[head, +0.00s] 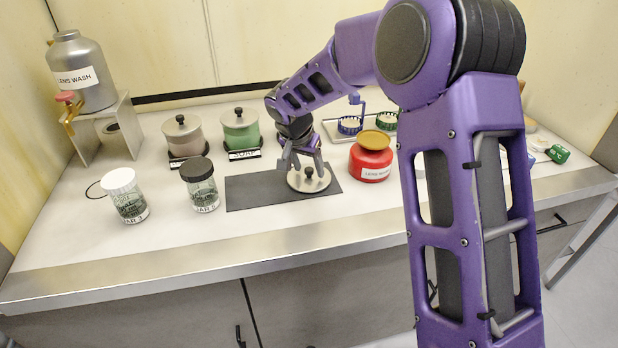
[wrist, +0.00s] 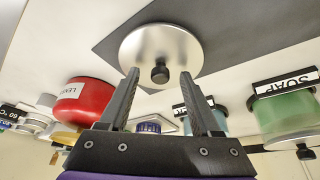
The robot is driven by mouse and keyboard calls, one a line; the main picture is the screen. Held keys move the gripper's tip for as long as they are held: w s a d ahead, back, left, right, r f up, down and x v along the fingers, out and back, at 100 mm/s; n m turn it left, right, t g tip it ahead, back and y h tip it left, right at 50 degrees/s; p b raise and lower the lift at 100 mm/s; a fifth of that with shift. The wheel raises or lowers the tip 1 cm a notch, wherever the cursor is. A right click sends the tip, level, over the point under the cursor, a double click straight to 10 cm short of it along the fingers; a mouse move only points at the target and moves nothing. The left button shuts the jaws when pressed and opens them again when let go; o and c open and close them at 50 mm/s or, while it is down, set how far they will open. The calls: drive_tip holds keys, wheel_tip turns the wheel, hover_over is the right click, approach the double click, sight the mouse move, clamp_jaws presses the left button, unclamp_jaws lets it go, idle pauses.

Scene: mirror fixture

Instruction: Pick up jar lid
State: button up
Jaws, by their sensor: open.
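The jar lid (head: 299,184) is a round silver metal disc with a small black knob. It lies knob up on a dark grey mat (head: 247,193) on the counter. The wrist view also shows the lid (wrist: 160,42) and its knob (wrist: 160,73). My gripper (head: 304,171) is at the lid, pointing down. In the wrist view my open gripper (wrist: 160,75) has its fingertips apart, one to each side of the knob in the picture, with gaps between. Nothing is held. I cannot tell the exact height of the fingertips above the lid.
A red jar (head: 371,162) stands close right of the mat. A black-lidded jar (head: 201,190) and a white-lidded jar (head: 128,202) stand left. A green soap canister (head: 240,130) and a grey canister (head: 184,139) are behind. A lens wash tank (head: 83,75) stands far left.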

drive_tip(key=shift+r, duration=0.1)
clamp_jaws()
idle(0.4)
